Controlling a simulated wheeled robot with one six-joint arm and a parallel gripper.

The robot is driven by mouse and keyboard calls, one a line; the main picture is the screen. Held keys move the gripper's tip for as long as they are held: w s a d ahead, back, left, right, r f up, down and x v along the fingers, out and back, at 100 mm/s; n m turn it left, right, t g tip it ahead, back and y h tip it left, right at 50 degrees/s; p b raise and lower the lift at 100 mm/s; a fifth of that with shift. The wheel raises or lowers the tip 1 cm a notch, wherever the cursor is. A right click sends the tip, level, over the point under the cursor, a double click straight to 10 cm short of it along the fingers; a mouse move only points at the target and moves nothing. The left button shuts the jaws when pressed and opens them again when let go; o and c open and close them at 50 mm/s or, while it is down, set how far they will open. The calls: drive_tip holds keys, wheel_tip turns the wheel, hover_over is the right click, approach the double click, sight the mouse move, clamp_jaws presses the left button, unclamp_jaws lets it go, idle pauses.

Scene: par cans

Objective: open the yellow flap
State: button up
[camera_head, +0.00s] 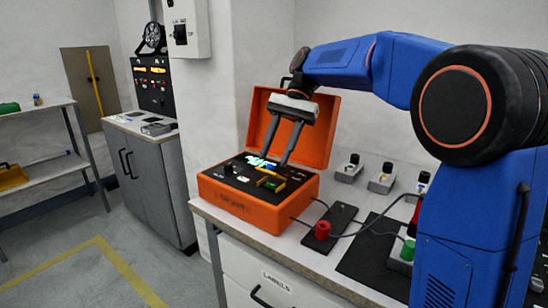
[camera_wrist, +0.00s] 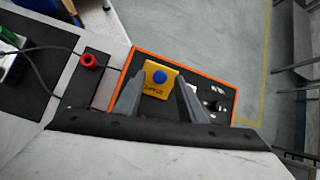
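The yellow flap (camera_head: 271,182) sits on the black panel of the orange case (camera_head: 240,203), near its front right part. In the wrist view the flap (camera_wrist: 152,91) shows a round blue part (camera_wrist: 160,76) and small dark lettering. I cannot tell whether the flap is raised or lying down. My gripper (camera_head: 275,161) points down over the panel with its two grey fingers apart and nothing held. In the wrist view my gripper (camera_wrist: 160,85) has one finger on each side of the flap. I cannot tell whether either finger touches it.
The case's orange lid (camera_head: 318,130) stands open behind the panel. A red knob (camera_head: 323,230) on a black plate, cables, a green part (camera_head: 407,250) and several small grey boxes are on the bench to the right. A black knob (camera_wrist: 211,106) is beside the right finger.

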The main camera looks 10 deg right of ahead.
drive_tip(key=v, duration=0.5)
drive_tip(key=shift+w+d+r, duration=0.15)
drive_tip(key=shift+r, duration=0.2)
drive_tip(key=shift+c, duration=0.5)
